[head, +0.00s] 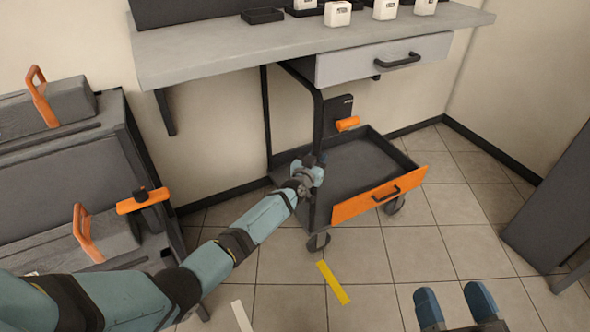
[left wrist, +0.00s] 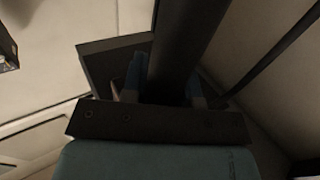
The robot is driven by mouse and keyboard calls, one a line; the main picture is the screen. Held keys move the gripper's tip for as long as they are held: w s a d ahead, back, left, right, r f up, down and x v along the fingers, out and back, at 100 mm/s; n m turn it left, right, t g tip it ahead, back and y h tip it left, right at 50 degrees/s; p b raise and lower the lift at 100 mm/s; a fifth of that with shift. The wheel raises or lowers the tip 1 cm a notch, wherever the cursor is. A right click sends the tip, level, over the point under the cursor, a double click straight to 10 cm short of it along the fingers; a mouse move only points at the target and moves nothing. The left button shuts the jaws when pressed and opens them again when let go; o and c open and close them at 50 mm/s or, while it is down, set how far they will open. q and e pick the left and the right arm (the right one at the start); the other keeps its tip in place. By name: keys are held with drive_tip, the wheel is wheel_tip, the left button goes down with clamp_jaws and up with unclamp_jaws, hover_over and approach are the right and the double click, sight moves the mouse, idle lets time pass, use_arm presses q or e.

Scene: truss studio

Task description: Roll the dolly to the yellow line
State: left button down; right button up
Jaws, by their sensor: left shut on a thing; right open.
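The dolly (head: 345,185) is a dark low tray on casters with an orange front panel and a tall black tube handle (head: 318,115). It stands under the wall shelf. My left gripper (head: 313,170) is shut on the near upright of that handle, just above the tray. In the left wrist view the dark tube (left wrist: 185,45) runs between the blue fingers. The yellow line (head: 333,282) is a short strip on the tiles, in front of the dolly's near caster and apart from it. My right gripper (head: 456,303) is open and empty at the bottom edge.
A pale strip (head: 241,317) lies on the floor left of the yellow line. A grey rack with orange handles (head: 70,185) stands at the left. A dark panel (head: 555,200) stands at the right. The shelf (head: 230,48) overhangs the dolly.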

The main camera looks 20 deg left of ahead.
use_arm(q)
drive_tip(key=shift+w+d+b, duration=0.45)
drive_tip(key=shift+w+d, duration=0.9)
drive_tip(key=shift+w, duration=0.15)
use_arm(e)
drive_tip(key=shift+a+f+g, duration=0.1)
drive_tip(key=shift+f+g, duration=0.3)
drive_tip(key=shift+f, duration=0.6)
use_arm(q)
drive_tip(key=c, duration=0.9)
unclamp_jaws()
drive_tip(key=shift+s, duration=0.1)
use_arm(e)
drive_tip(key=shift+r, duration=0.1)
use_arm(q)
drive_tip(key=shift+s+a+p, duration=0.3)
drive_tip(key=shift+s+p, duration=0.75)
drive_tip(key=shift+s, duration=1.2)
drive_tip(key=shift+s+a+p, duration=0.25)
drive_tip(key=shift+s+p, duration=0.75)
drive_tip(key=shift+s, duration=1.25)
drive_tip(key=shift+s+a+p, duration=0.3)
drive_tip(key=shift+s+p, duration=0.75)
drive_tip(key=shift+s, duration=1.2)
use_arm(e)
drive_tip(key=shift+d+r+t+h, duration=0.3)
drive_tip(key=shift+d+r+h, duration=0.4)
drive_tip(key=shift+d+h, duration=0.15)
